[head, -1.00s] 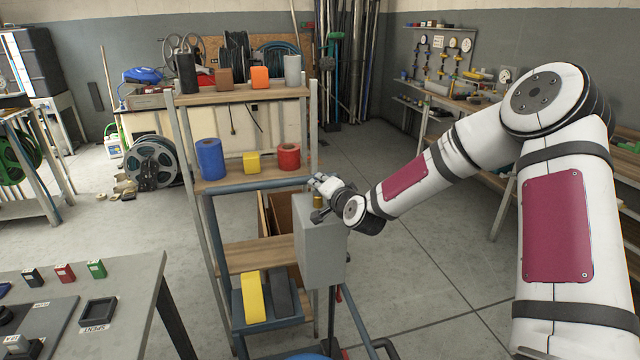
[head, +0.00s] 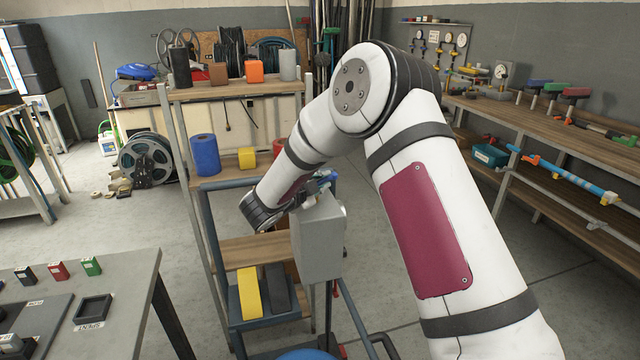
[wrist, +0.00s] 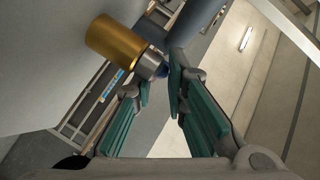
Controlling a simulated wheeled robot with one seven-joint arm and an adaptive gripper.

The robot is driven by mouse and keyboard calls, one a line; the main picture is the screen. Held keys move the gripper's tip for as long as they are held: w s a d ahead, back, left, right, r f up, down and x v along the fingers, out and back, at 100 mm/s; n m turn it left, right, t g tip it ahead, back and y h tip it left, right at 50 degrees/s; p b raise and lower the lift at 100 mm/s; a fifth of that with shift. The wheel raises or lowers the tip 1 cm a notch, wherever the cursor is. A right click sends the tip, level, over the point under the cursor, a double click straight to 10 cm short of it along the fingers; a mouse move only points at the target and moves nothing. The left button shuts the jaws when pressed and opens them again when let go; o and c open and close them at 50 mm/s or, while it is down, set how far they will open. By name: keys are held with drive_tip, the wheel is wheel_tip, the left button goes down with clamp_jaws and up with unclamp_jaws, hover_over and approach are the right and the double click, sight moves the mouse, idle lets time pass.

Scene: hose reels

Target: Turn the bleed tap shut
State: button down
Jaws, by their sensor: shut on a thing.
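The bleed tap shows in the wrist view as a brass cylinder (wrist: 114,41) with a grey collar and a small dark blue end, beside a pale grey surface. My gripper (wrist: 161,80) has its teal-padded fingers close together at the tap's blue end, shut on it. The fingertips hide much of the gripped part. In the head view my gripper (head: 312,190) is at the top of the grey box (head: 318,245), reaching in from the left. A bit of blue shows there; my arm and the box hide the brass part.
A shelf rack (head: 235,90) stands behind the box, with a blue roll (head: 205,155) and a yellow block (head: 247,157). A table (head: 135,285) is at the lower left. A workbench (head: 560,135) lines the right wall. Open floor lies on the left.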

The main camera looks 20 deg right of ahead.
drive_tip(key=m+g, duration=0.1)
drive_tip(key=m+g+h+b, duration=0.1)
drive_tip(key=m+g+h, duration=0.1)
drive_tip(key=shift+a+b, duration=0.25)
drive_tip(key=shift+b, duration=0.15)
drive_tip(key=shift+s+r+m+g+h+b, duration=0.1)
drive_tip(key=shift+m+g+h+b, duration=0.2)
drive_tip(key=shift+m+g, duration=0.2)
drive_tip(key=shift+s+r+m+g+h+b, duration=0.1)
drive_tip(key=shift+m+g+h+b, duration=0.25)
drive_tip(key=shift+g, duration=0.25)
drive_tip(key=shift+d, duration=0.1)
drive_tip(key=c, duration=1.6)
unclamp_jaws()
drive_tip(key=shift+c, duration=0.2)
drive_tip(key=shift+f+g, duration=0.1)
drive_tip(key=shift+g, duration=0.2)
drive_tip(key=shift+s, duration=0.1)
drive_tip(key=v, duration=1.2)
